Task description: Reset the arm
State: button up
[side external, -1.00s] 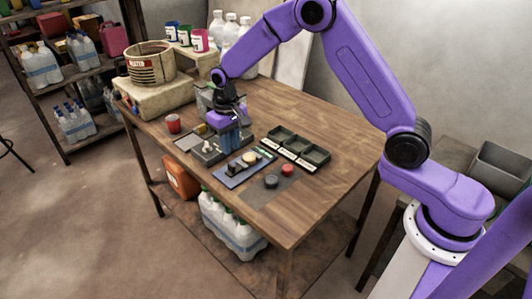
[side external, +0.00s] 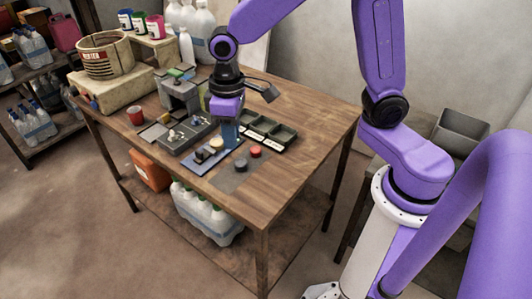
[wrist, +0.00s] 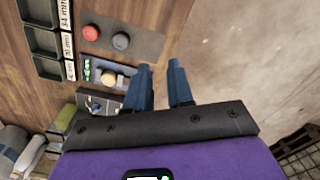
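My purple-and-black gripper (side external: 229,143) is over the table, above the blue panel and beside the black tray in the side view. In the wrist view its two blue fingers (wrist: 160,68) stand apart with nothing between them, so it is open and empty. The blue control panel (side external: 215,153) carries a pale round knob and a dark block. A red button (side external: 255,151) and a dark button (side external: 240,165) sit on a grey mat; the red one (wrist: 91,33) and dark one (wrist: 121,40) also show in the wrist view. The fingertips' exact height is unclear.
The black compartment tray (side external: 288,141) has labels along its front. A grey machine (side external: 180,95) and a plate with small fittings (side external: 185,137) stand left of the gripper. A red cup (side external: 136,116) and a heater pot (side external: 105,55) are farther left. The table's front right is clear.

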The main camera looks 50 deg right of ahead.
jog(key=s+d+r+n, duration=0.1)
jog(key=s+d+n, duration=0.2)
jog(key=s, duration=0.7)
jog(key=s+d+r+n, duration=0.1)
jog(key=s+d+n, duration=0.2)
jog(key=s, duration=0.8)
jog(key=shift+d+r+n, duration=0.25)
jog(key=shift+d+n, duration=0.15)
jog(key=shift+d, duration=0.85)
jog(key=shift+o, duration=0.3)
jog(key=shift+w, duration=0.1)
